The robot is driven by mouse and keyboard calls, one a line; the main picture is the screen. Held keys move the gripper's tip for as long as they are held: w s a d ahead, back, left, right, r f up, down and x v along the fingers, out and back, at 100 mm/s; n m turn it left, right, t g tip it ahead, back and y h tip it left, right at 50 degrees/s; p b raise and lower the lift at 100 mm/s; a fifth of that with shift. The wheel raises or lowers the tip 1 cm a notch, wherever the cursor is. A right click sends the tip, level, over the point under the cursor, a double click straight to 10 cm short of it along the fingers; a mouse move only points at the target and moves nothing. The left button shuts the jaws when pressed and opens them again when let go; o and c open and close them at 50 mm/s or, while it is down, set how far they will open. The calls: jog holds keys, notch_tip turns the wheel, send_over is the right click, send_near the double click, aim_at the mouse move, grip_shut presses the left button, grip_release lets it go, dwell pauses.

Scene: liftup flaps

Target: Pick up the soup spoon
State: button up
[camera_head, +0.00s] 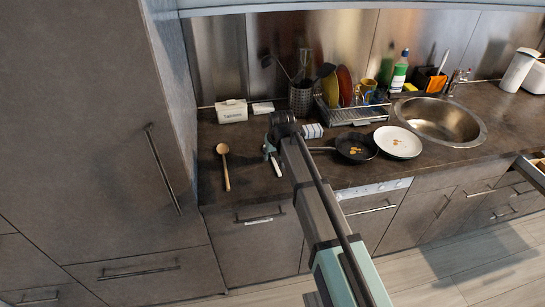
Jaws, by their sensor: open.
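A wooden spoon (225,166) lies on the dark countertop at the left, bowl toward the back and handle toward the front edge. It is the only loose spoon I can make out on the counter. My gripper (271,155) is over the counter to the right of this spoon and apart from it, fingers pointing down. It is open. A small pale shape (276,166) shows at its fingers; I cannot tell whether it is a fingertip or an object behind. Dark-handled utensils (303,67) stand in a metal holder (301,99) at the back.
A white tissue box (231,111) stands behind the spoon. A frying pan (356,148) and a white plate (398,142) lie right of my arm, with a dish rack (352,115) behind. The sink (440,120) is farther right. A tall cabinet (85,120) borders the counter's left end.

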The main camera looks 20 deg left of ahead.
jog(key=shift+w+a+f, duration=0.1)
jog(key=shift+w+f, duration=0.1)
jog(key=shift+f, duration=0.4)
jog(key=shift+f, duration=0.15)
grip_shut()
